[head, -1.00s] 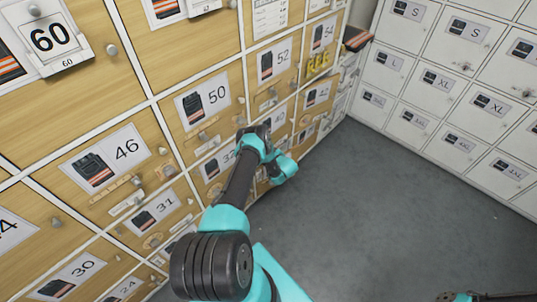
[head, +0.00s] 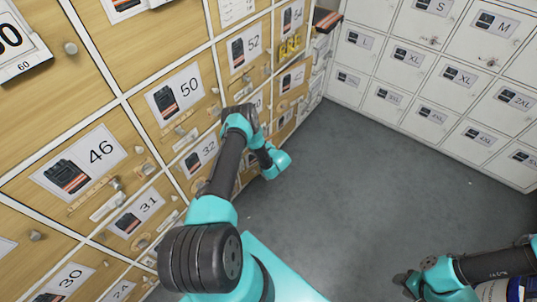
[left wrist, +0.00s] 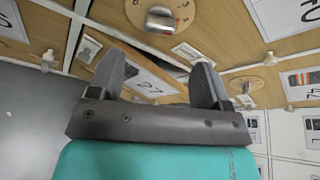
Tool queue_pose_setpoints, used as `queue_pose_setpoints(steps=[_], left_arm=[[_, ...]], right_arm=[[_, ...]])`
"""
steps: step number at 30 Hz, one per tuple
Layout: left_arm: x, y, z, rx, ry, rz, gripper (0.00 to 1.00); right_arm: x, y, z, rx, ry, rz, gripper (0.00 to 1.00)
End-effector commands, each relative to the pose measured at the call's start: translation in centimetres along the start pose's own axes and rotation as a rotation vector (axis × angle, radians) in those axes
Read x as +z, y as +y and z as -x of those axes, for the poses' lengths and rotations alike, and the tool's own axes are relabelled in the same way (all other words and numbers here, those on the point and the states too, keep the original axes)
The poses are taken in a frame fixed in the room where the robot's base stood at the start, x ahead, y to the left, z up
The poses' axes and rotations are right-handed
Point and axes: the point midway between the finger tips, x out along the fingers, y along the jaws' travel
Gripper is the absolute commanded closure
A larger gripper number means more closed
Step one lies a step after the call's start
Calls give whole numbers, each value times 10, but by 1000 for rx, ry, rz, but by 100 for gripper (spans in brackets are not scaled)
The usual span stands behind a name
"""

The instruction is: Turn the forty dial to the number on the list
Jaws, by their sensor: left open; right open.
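A round dial (left wrist: 158,14) with numbers around a silver knob shows at the top of the left wrist view, on a wooden door. A second dial (left wrist: 245,85) shows at the right. I cannot tell which is the forty dial; no door number 40 is clearly readable. My left gripper (left wrist: 160,82) is open and empty, its fingers pointing toward the doors below the first dial, apart from it. In the head view its tips are hidden behind my left arm. My right gripper (head: 405,283) is low at the right, over the floor, away from the doors. A lined sheet (head: 236,10), perhaps the list, is too small to read.
White lockers with size labels (head: 457,75) stand at the back right. The grey floor (head: 340,190) between is clear.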

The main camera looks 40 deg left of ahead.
Motion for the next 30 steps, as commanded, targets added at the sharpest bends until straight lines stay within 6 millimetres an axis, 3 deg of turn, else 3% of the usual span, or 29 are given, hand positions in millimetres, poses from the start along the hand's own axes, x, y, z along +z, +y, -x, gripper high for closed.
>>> queue_pose_setpoints(steps=[6, 13, 18, 30], left_arm=[[0, -1, 44, -1, 2, -2, 29], [0, -1, 81, -2, 1, -2, 29], [0, 0, 91, 0, 0, -1, 29], [0, 0, 92, 0, -1, 0, 29]], right_arm=[[0, 0, 0, 0, 0, 0, 57], [0, 0, 0, 0, 0, 0, 57], [0, 0, 0, 0, 0, 0, 57], [0, 0, 0, 0, 0, 0, 57]])
